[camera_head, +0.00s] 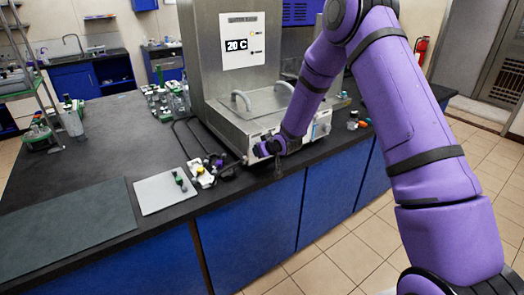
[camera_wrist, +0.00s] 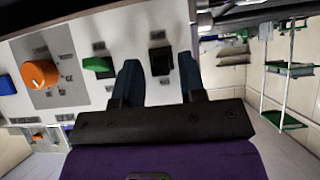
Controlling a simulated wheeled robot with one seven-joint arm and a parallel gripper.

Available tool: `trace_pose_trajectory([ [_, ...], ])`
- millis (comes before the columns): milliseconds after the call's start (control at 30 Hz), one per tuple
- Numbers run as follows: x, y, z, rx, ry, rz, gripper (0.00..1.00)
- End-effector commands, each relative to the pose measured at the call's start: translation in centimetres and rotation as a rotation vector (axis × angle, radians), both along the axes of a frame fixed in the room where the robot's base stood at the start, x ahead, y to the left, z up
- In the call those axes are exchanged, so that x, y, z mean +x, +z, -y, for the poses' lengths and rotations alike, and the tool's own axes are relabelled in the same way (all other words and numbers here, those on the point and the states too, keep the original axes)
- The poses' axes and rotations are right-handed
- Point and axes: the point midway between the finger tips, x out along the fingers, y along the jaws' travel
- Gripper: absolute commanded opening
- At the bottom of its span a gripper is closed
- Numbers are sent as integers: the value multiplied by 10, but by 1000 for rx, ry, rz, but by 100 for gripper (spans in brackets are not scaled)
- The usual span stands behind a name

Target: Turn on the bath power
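The bath (camera_head: 265,110) is a steel unit on the dark bench in the head view, with a tall back housing and a display (camera_head: 237,45) reading 20 C. Its front panel (camera_wrist: 70,35) fills the left of the wrist view. The panel carries a black rocker switch (camera_wrist: 160,58), a green switch (camera_wrist: 98,64), an orange knob (camera_wrist: 40,75) and a blue knob (camera_wrist: 7,85). My gripper (camera_wrist: 159,74) is open at the panel. Its two dark fingers lie either side of the black switch, with nothing held. Panel labels are too small to read. In the head view my arm hides part of the panel.
Cables and small connectors (camera_head: 205,172) lie on the bench left of the bath. A light grey plate (camera_head: 160,192) and a dark mat (camera_head: 65,225) lie further left. Glassware (camera_head: 168,100) stands behind. The tiled floor in front is clear.

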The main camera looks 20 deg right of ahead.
Motion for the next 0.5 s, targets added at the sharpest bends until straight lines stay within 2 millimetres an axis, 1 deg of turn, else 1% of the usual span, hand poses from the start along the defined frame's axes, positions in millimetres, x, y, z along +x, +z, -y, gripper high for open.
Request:
trace_pose_trajectory([
  [333, -1, 1, 1, 0, 0, 1, 45],
  [500, -14, 12, 5, 0, -1, 1, 45],
])
